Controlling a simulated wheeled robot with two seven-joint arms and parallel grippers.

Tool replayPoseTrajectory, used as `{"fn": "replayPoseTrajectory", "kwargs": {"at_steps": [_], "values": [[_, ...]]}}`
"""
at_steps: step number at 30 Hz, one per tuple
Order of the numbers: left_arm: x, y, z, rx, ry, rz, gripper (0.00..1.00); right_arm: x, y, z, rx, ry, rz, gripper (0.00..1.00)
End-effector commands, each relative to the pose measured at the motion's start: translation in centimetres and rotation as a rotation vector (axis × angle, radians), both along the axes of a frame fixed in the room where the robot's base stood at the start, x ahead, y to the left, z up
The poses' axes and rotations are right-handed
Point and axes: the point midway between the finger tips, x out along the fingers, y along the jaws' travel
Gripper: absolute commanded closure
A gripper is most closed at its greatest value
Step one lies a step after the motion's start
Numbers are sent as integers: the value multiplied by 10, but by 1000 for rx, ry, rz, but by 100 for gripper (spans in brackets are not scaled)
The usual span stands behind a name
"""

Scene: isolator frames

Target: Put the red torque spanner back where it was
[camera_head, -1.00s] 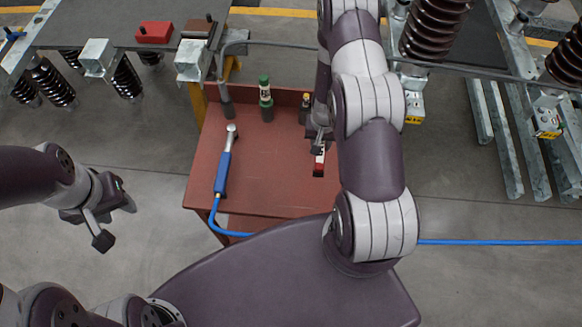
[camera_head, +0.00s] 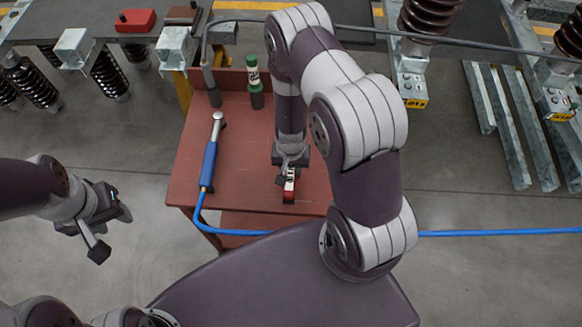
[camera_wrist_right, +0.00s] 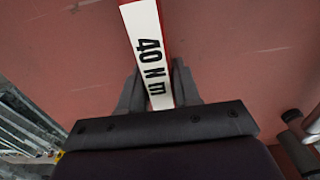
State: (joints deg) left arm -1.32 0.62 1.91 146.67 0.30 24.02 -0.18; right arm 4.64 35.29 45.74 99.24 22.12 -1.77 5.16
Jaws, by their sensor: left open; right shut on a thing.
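The red torque spanner (camera_head: 290,186), with a white label, is in my right gripper (camera_head: 287,175) over the red-brown bench top (camera_head: 245,170). In the right wrist view the fingers (camera_wrist_right: 158,92) are shut on the spanner (camera_wrist_right: 150,45), and its label reads "40 N m". I cannot tell whether it touches the bench or hangs just above it. Part of it is hidden by my gripper. My left gripper (camera_head: 112,218) is open and empty, off the bench's left side above the floor.
A green-topped bottle (camera_head: 254,80) stands at the back. A grey cable (camera_head: 420,37) crosses behind my right arm. Bare bench lies between the blue tool and my right gripper.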

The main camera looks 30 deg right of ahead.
Motion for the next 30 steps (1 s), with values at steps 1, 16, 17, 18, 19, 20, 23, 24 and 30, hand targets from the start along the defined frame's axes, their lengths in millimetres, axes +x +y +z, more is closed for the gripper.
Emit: {"fn": "replayPoseTrajectory", "kwargs": {"at_steps": [1,16,17,18,19,20,23,24,30], "values": [[0,0,0,0,0,0,57,0,0,1,-1,-1,0,100],[0,0,-3,0,0,0,57,0,0,-4,0,1,0,42],[0,0,-3,0,0,0,57,0,0,-3,0,1,0,42],[0,0,-1,0,0,0,57,0,0,-1,0,1,0,42],[0,0,2,0,0,0,57,0,0,2,1,1,0,42],[0,0,4,0,0,0,57,0,0,5,1,1,0,42],[0,0,9,0,0,0,57,0,0,21,1,1,0,42],[0,0,13,0,0,0,57,-1,0,31,0,0,0,42],[0,0,39,0,0,0,57,-2,1,85,0,2,0,42]]}}
